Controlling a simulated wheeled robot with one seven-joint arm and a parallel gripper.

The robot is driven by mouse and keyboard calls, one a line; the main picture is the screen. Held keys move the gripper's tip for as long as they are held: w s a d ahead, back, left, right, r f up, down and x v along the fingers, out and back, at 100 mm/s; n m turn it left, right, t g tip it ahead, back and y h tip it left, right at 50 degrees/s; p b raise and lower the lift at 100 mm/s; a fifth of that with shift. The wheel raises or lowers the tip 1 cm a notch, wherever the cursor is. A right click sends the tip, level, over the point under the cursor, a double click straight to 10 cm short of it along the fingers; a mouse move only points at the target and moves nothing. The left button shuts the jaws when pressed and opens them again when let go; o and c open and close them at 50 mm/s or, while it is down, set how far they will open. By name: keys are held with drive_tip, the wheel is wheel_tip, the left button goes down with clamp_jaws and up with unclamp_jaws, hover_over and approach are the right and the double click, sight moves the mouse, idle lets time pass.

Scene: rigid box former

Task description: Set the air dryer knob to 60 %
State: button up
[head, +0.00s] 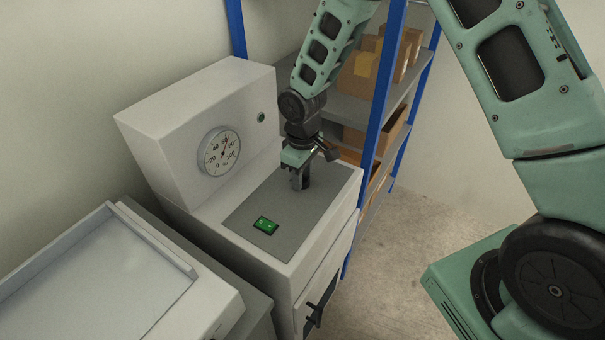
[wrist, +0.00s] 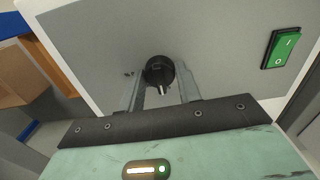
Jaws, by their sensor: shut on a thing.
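The air dryer knob (wrist: 160,73) is a round black knob with a pale pointer mark, seen in the wrist view on a grey panel. My gripper (wrist: 161,88) has its two fingers on either side of the knob and is shut on it. In the head view my gripper (head: 300,182) reaches down onto the right part of the dryer's grey top panel (head: 265,203) and hides the knob.
A green rocker switch (head: 266,225) is on the same panel, left of my gripper; it also shows in the wrist view (wrist: 284,50). A blue-framed shelf (head: 383,75) with cardboard boxes stands close behind my gripper.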

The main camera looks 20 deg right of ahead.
drive_tip(key=o, duration=1)
wheel_tip(320, 180, up, 17)
drive_tip(key=shift+r, duration=0.2)
drive_tip(key=s+a+r, duration=0.1)
drive_tip(key=s+a, duration=0.2)
drive_tip(key=s, duration=1)
drive_tip(key=s+a, duration=0.3)
drive_tip(key=s, duration=1.1)
drive_tip(key=shift+s+r+y, duration=0.15)
drive_tip(key=shift+r+y, duration=0.15)
drive_tip(key=shift+r, duration=0.05)
